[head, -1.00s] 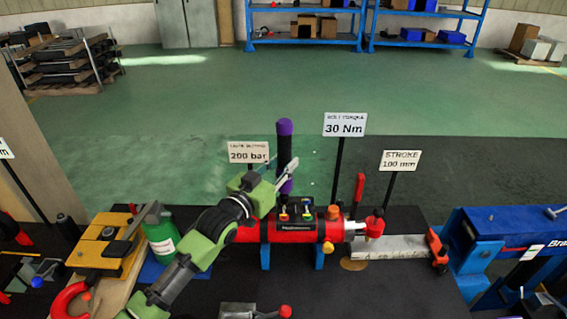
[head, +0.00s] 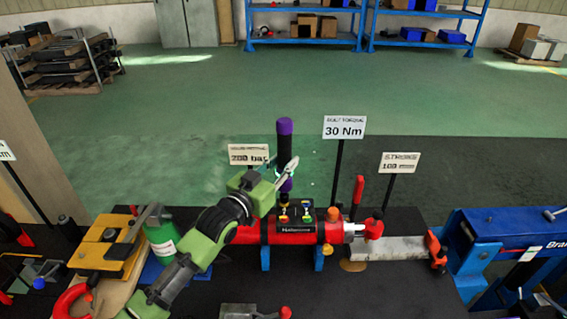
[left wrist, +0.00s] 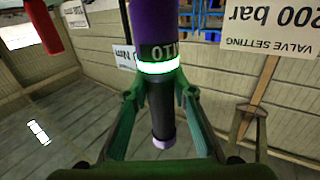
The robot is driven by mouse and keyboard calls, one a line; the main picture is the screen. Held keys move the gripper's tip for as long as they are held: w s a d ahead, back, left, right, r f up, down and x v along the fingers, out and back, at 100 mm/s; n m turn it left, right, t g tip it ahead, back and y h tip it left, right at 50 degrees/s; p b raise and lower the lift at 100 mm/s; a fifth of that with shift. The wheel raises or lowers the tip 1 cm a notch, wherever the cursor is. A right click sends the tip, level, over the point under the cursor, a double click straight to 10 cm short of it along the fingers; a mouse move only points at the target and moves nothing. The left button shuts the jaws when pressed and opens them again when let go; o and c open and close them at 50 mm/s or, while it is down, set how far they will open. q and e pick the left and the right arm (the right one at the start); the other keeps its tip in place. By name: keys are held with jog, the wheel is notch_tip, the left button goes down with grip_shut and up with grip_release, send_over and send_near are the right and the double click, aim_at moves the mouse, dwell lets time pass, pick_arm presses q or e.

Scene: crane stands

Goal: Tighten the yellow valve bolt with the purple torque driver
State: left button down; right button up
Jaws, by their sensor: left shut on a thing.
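The purple torque driver (head: 285,128) stands upright, with a purple top and a dark shaft. My left gripper (head: 288,170) is shut on it. In the left wrist view the driver (left wrist: 154,28) has a bright ring and stands between the green fingers of the left gripper (left wrist: 160,98). Its lower part shows just above the black valve block (head: 295,228) on the red cylinder (head: 247,235). The block has small coloured bolts; yellow shows among them, but they are too small to tell apart surely. I cannot tell whether the driver touches a bolt. My right gripper is not in view.
Signs read 200 bar (head: 249,155), 30 Nm (head: 344,127) and STROKE 100 mm (head: 400,162). A blue machine (head: 500,230) stands right. A red lever (head: 357,192) rises right of the block.

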aim_at(281, 150)
pick_arm(q)
jog(key=shift+r+p, duration=1.45)
jog(key=shift+r, duration=0.85)
